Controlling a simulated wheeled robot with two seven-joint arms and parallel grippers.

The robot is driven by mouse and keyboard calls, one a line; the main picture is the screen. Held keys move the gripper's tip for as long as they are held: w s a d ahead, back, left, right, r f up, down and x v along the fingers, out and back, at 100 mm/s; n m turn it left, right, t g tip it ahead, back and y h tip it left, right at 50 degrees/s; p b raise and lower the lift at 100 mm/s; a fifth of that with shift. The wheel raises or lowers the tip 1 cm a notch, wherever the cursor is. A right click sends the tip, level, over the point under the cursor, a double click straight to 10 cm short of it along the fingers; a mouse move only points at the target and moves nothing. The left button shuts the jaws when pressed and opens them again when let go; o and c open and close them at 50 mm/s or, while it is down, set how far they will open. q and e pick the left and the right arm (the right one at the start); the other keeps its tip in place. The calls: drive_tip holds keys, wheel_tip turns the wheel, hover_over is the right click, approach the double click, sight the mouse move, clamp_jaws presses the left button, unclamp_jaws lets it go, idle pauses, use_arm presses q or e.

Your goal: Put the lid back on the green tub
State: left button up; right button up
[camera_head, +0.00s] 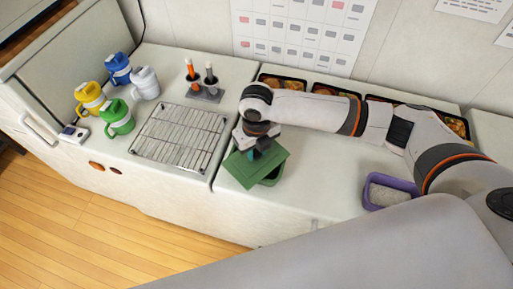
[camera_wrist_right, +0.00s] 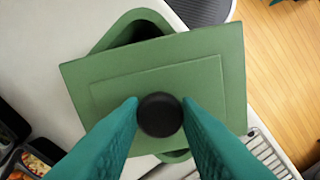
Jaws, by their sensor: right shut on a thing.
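The green lid (camera_head: 255,167) is a flat square with a round black knob (camera_wrist_right: 160,115). My right gripper (camera_head: 257,149) is shut on the knob, one teal finger on each side in the right wrist view. The green tub (camera_head: 272,178) stands on the counter under the lid. The lid is turned relative to the tub and covers most of it. In the right wrist view a corner of the tub (camera_wrist_right: 127,27) with its dark opening shows past the lid's edge. I cannot tell whether lid and rim touch. My left gripper is not in view.
A purple tub (camera_head: 376,193) with pale contents stands to the right. A wire rack (camera_head: 180,136) lies to the left, with several coloured jugs (camera_head: 118,118) beyond it. Bento trays (camera_head: 282,83) line the back under my right arm. The counter's front edge is close to the green tub.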

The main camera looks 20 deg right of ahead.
drive_tip(key=shift+p, duration=0.3)
idle(0.4)
drive_tip(key=shift+f, duration=0.15)
idle(0.8)
drive_tip(key=shift+p, duration=0.5)
idle(0.5)
drive_tip(key=o, duration=1.5)
drive_tip(key=shift+o, duration=0.2)
